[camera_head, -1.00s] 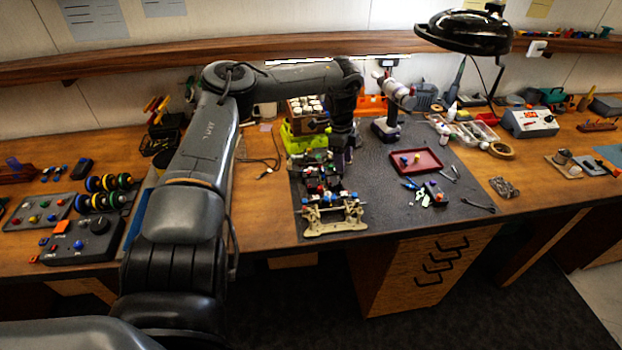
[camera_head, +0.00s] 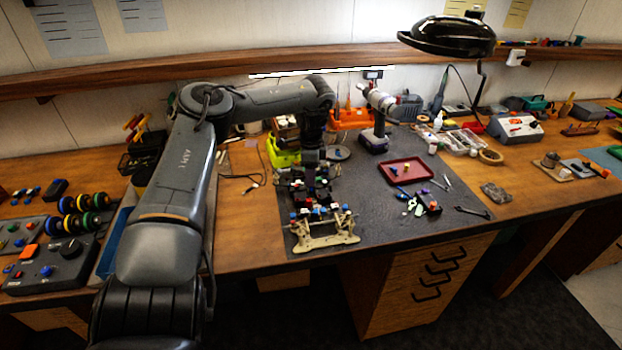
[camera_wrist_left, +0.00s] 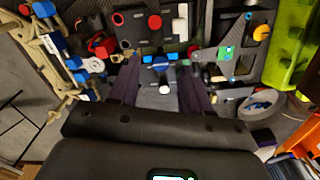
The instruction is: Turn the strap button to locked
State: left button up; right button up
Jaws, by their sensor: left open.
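The racecar chassis (camera_head: 322,226), with beige end parts and red and blue pieces, lies along the left side of the dark mat. My left gripper (camera_head: 313,168) points down over its rear half, and its fingertips are hard to make out there. In the left wrist view, my left gripper (camera_wrist_left: 160,72) is open, with its two purplish fingers apart. A blue piece with a white front (camera_wrist_left: 160,60) shows between them, by a dark plate (camera_wrist_left: 140,32). I cannot tell for sure which part is the strap button or how it is turned. My right gripper is not in view.
A lime-green holder (camera_head: 282,154) stands close behind the chassis. A cordless drill (camera_head: 375,140) and a red tray (camera_head: 407,170) are to the right. Loose small parts and tools lie near the tray. Control boxes (camera_head: 55,262) are at the far left.

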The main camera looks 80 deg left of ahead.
pick_arm(q)
jog(key=shift+f, duration=1.1)
jog(key=shift+c, duration=0.2)
grip_shut()
